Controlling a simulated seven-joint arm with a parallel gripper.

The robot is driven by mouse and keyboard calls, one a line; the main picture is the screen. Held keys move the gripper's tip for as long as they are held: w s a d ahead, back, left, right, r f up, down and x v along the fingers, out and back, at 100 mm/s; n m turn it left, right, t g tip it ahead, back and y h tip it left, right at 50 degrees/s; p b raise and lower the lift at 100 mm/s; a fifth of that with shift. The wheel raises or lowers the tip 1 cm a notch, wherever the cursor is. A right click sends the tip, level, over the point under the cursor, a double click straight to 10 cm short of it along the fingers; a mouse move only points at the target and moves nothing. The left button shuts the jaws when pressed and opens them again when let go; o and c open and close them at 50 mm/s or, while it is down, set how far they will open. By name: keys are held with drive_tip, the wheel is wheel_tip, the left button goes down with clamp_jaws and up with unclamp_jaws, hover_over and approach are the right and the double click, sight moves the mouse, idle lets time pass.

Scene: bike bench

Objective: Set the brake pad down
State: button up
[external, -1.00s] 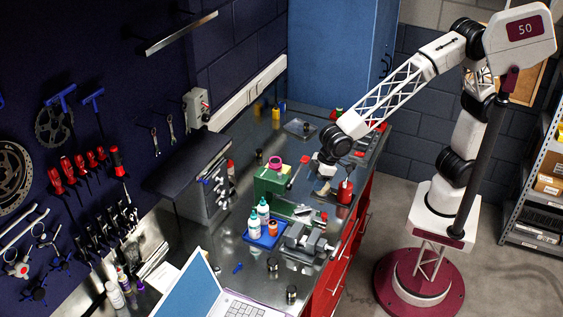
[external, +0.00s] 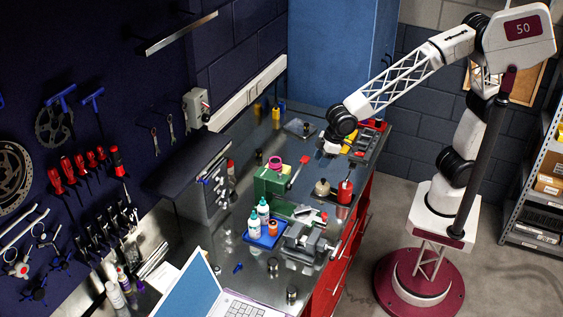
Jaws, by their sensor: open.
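My gripper (external: 328,153) is at the far right part of the bench, low over the top, beyond the red bottle and beside the grey parts tray. The jaws are open; the fingertips are small and partly hidden by the wrist. I cannot make out the brake pad for certain in this view. It may be too small to tell or hidden by my wrist.
A tan round pot (external: 322,188) and a red bottle (external: 345,192) stand near the bench's right edge. The grey parts tray (external: 372,146) lies at the far right.

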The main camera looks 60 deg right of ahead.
drive_tip(key=s+d+r+m+h, duration=0.1)
drive_tip(key=s+d+r+m, duration=0.15)
drive_tip(key=d, duration=1.15)
drive_tip(key=s+d+r+m+h, duration=0.1)
drive_tip(key=s+d+r+m, duration=0.15)
drive_tip(key=d, duration=1.15)
drive_tip(key=s+d+f+m, duration=0.2)
drive_tip(key=s+d+m, duration=0.1)
drive_tip(key=s+d, duration=1.3)
drive_tip(key=shift+s+d+f+g+h, duration=0.2)
drive_tip(key=shift+d+g+h, duration=0.2)
drive_tip(key=shift+d, duration=0.05)
